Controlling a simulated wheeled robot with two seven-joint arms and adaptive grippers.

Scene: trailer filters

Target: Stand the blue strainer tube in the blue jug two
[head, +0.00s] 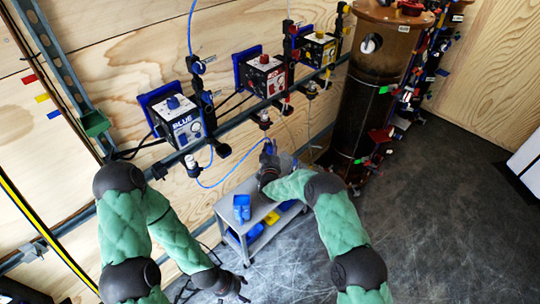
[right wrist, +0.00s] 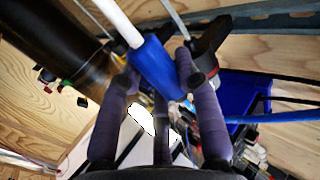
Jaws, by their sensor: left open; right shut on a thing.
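The blue strainer tube (right wrist: 158,66) is a blue cylinder with a white tube coming out of its upper end. My right gripper (head: 268,160) is shut on it, with fingers on both sides in the right wrist view. My left gripper (head: 240,292) is open and empty, low in front of the cart.
The grey cart (head: 262,206) has blue and yellow things on its lower shelf. Control boxes (head: 180,120) on a wall rail and a blue hose (head: 222,182) are behind it. A tall brown column (head: 372,95) stands at the right. The floor at the right is clear.

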